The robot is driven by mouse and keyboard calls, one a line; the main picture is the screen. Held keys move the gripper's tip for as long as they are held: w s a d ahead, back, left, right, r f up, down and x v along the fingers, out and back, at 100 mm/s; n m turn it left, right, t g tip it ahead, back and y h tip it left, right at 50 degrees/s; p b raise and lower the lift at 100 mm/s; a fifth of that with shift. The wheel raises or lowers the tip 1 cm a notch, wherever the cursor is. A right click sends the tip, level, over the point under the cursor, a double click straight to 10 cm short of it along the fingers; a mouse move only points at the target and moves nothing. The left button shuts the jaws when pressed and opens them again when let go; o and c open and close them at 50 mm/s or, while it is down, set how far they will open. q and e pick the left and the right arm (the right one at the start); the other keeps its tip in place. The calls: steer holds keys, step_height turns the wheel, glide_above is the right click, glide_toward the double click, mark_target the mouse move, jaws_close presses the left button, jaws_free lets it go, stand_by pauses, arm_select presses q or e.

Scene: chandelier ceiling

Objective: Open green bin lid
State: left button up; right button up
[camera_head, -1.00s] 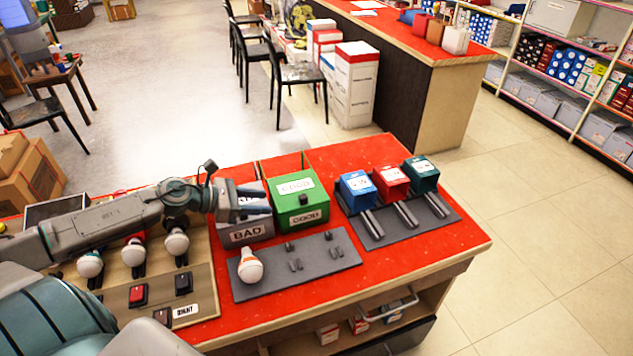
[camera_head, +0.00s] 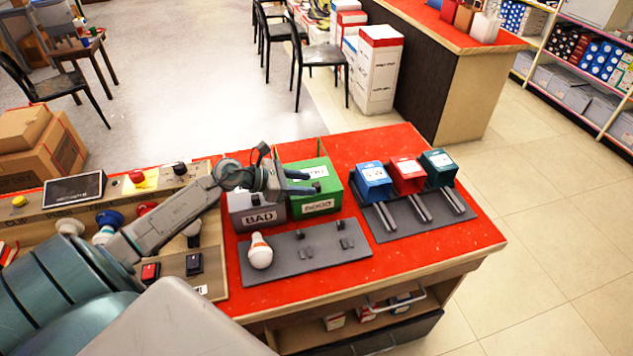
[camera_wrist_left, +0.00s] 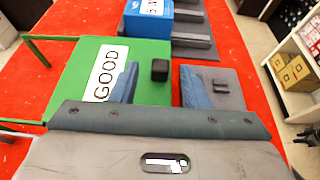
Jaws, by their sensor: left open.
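The green bin (camera_head: 334,199) stands on the red tabletop, with a GOOD label on its front and another on its lid. Its lid (camera_wrist_left: 80,70) looks down, with a black knob (camera_head: 317,187) near the front edge. My left gripper (camera_head: 303,182) is open just over the lid and hides part of it. In the left wrist view the black knob (camera_wrist_left: 159,70) shows between and beyond the two blue-grey fingertips (camera_wrist_left: 159,85); I cannot tell whether they touch it. My right gripper is not in view.
A grey BAD bin (camera_head: 240,217) stands directly left of the green bin. A grey plate (camera_head: 310,262) with a bulb (camera_head: 260,251) lies in front. Blue (camera_head: 373,182), red (camera_head: 407,176) and dark green (camera_head: 438,168) boxes stand to the right. Red tabletop is bare at the front right.

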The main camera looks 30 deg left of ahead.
mark_target(315, 185)
arm_select(q)
steer(key=shift+p+x, duration=0.55)
steer(key=shift+x, duration=1.45)
jaws_close()
